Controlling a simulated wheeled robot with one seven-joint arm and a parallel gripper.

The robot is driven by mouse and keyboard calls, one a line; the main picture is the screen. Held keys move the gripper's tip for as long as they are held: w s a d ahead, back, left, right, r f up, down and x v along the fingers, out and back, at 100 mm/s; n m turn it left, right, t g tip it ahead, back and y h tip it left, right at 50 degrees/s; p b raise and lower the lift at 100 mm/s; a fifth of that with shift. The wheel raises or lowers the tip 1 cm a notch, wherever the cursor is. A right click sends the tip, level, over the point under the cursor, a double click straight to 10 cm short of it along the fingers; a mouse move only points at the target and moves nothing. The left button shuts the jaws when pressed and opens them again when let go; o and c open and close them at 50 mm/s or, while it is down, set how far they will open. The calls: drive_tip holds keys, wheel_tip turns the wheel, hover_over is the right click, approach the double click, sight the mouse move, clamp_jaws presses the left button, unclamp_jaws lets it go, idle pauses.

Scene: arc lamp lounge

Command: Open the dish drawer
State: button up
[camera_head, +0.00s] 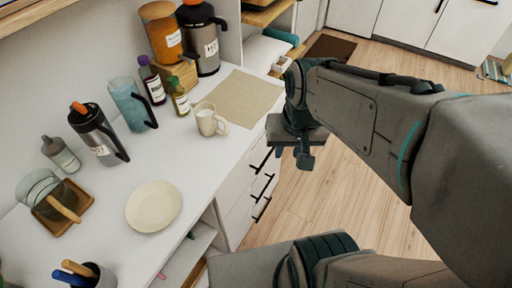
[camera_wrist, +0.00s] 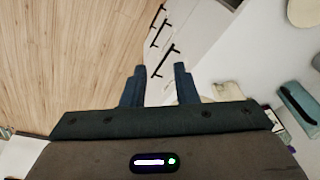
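A stack of white drawers shows under the counter in the head view, each with a black bar handle: a top handle (camera_head: 262,160), a middle handle (camera_head: 262,186) and a lower handle (camera_head: 262,208). All the fronts look closed. No label shows which one is the dish drawer. My gripper (camera_head: 291,158) is just right of the top handle, pointing down along the drawer fronts. In the wrist view my gripper (camera_wrist: 160,72) has its two blue fingers apart with nothing between them. The nearest handle (camera_wrist: 167,60) lies just beyond the fingertips; contact is not visible.
On the white counter (camera_head: 190,185) stand a cream mug (camera_head: 209,120), a plate (camera_head: 154,206), several bottles and jugs, and a beige mat (camera_head: 240,97). An open shelf (camera_head: 190,255) is left of the drawers. The wooden floor (camera_head: 335,195) before the drawers is clear.

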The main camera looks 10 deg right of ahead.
drive_tip(key=w+d+f+m+g+y+b, duration=0.15)
drive_tip(key=w+f+m+y+b, duration=0.25)
drive_tip(key=f+m+b, duration=0.7)
drive_tip(key=w+f+m+g+y+b, duration=0.3)
drive_tip(key=f+m, duration=0.5)
drive_tip(key=f, duration=0.8)
drive_tip(key=w+d+f+m+t+y+b, duration=0.1)
drive_tip(key=w+d+f+m+t+b, duration=0.2)
drive_tip(key=f+m, duration=0.55)
drive_tip(key=w+d+f+m+t+y+b, duration=0.1)
drive_tip(key=d+f+m+t+y+b, duration=0.1)
drive_tip(key=d+f+m+t+b, duration=0.6)
drive_tip(key=w+a+f+m+t+y+b, duration=0.1)
drive_tip(key=w+f+m+t, duration=0.1)
drive_tip(key=f+m, duration=0.75)
drive_tip(key=w+a+f+b, duration=0.1)
drive_tip(key=w+a, duration=0.2)
drive_tip(key=w+a+f+n+b, duration=0.1)
drive_tip(key=w+a+f+b, duration=0.1)
drive_tip(key=w+a, duration=0.1)
drive_tip(key=w+a+f+n+b, duration=0.1)
drive_tip(key=w+a, duration=0.2)
drive_tip(key=shift+a+f, duration=0.3)
drive_tip(key=shift+a, duration=0.05)
clamp_jaws()
